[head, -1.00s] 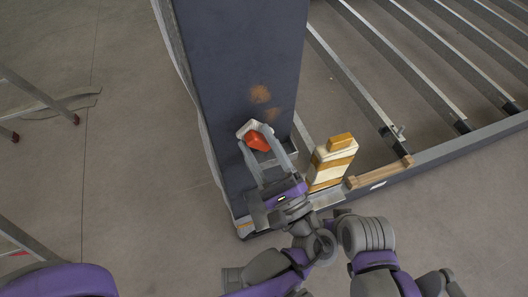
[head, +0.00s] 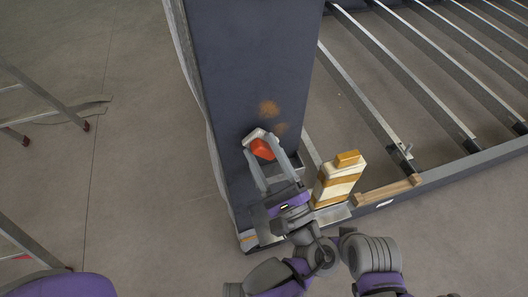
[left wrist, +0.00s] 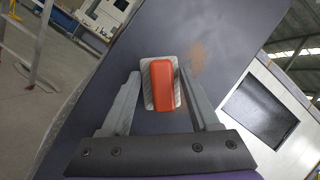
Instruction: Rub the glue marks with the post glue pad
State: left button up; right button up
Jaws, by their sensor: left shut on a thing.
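The post (head: 245,60) is a tall dark grey-blue panel. Brownish glue marks show on its face: one larger (head: 269,108), one fainter just below it (head: 280,129). In the left wrist view a smudge (left wrist: 197,57) lies up and right of the pad. The post glue pad has an orange-red grip (head: 262,149) on a pale grey-white base; it also shows in the left wrist view (left wrist: 162,86). My left gripper (head: 264,157) is shut on the pad, just below the marks. Contact between pad and post cannot be told. My right gripper is not in view.
A white and ochre striped block (head: 337,181) stands right of my left gripper, near a wooden strip (head: 388,191). A frame with metal crossbars (head: 365,100) fills the right. Ladder-like legs (head: 45,95) stand at the left. Floor between ladder and post is clear.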

pick_arm(q)
jog(key=shift+w+a, duration=0.3)
jog(key=shift+w, duration=0.55)
jog(key=shift+d, duration=0.1)
